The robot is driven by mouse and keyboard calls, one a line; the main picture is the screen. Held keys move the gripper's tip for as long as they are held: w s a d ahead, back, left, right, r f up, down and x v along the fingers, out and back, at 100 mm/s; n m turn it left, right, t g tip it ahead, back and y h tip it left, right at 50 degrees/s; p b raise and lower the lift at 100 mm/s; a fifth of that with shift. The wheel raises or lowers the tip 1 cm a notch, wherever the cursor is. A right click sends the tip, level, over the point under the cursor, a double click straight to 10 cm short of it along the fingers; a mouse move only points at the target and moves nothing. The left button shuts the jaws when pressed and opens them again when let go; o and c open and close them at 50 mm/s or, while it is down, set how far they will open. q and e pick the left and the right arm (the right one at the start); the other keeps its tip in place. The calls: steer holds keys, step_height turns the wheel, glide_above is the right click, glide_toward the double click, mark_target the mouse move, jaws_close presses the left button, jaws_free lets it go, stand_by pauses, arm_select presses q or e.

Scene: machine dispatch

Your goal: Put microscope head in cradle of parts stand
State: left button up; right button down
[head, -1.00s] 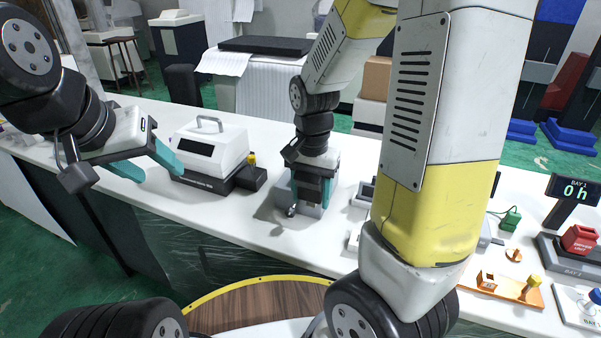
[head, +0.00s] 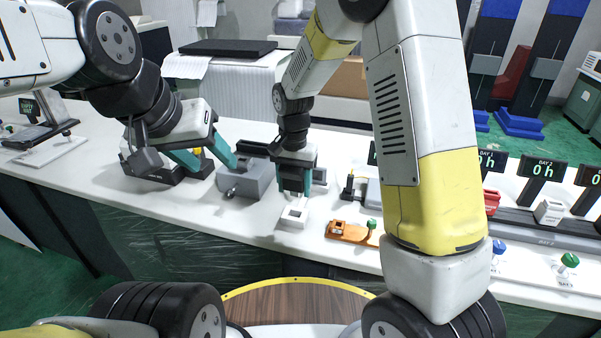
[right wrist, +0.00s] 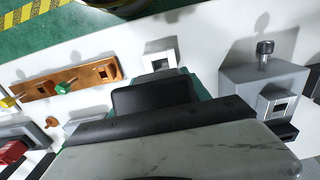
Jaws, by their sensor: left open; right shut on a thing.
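My right gripper (head: 293,188) points down over the table, shut on a dark block (right wrist: 152,95), which I take to be the microscope head; the fingers hide much of it. Just below it stands a small white block (head: 293,214); the right wrist view shows a square opening in this block (right wrist: 160,64). A grey block with a silver knob (head: 247,181) stands to its left. I cannot tell which of these is the parts stand's cradle. My left gripper (head: 208,166) is open and empty, in front of the black-based machine.
An orange tray (head: 347,234) with a green-knobbed part lies right of the white block. Bay displays (head: 538,180) and a grey rail with small parts stand farther right. A dark stand (head: 42,136) is at far left. The table's front strip is clear.

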steer(key=shift+f, duration=2.9)
steer(key=shift+f, duration=1)
steer(key=shift+c, duration=2.2)
jaws_free()
step_height(320, 180, up, 7)
steer(key=shift+f, duration=0.1)
steer(key=shift+r, duration=0.45)
